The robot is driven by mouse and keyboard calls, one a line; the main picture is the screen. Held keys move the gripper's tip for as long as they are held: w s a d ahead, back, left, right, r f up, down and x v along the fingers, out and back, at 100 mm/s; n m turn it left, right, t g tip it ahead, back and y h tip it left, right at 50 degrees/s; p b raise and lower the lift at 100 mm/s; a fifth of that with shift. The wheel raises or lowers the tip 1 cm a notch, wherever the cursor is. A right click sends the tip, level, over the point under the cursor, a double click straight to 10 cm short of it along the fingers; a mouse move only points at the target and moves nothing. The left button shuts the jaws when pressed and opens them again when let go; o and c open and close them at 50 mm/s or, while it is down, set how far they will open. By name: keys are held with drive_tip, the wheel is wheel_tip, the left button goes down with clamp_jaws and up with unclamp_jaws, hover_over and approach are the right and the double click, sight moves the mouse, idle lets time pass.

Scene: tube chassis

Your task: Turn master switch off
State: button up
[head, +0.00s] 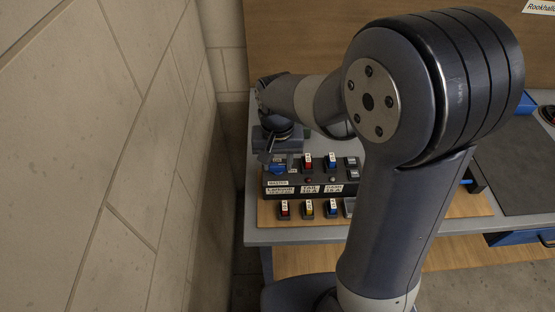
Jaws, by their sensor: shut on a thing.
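The control panel (331,189) is a dark box on the bench, left of my arm's upright link. At its left end is the blue master switch (277,169), above a white label (278,183) that seems to read MASTER. My gripper (272,153) reaches down over this corner from behind and is shut on the switch. The fingers and the switch's upper part overlap in view, so the exact grip and the switch's angle are hard to make out.
Red (308,161) and blue (332,160) tagged plugs stand right of the switch. Several more tagged pieces (309,209) line the front on a wooden board (270,216). A block wall (110,150) stands close on the left. My arm hides the bench's middle.

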sight(277, 164)
drive_tip(key=o, duration=1)
wheel_tip(277, 164, up, 11)
drive_tip(key=shift+f+b, duration=0.1)
drive_tip(key=shift+b, duration=0.2)
wheel_tip(277, 164, down, 11)
drive_tip(key=shift+r+p, duration=0.1)
drive_tip(key=shift+p, duration=0.2)
drive_tip(key=shift+n, duration=0.3)
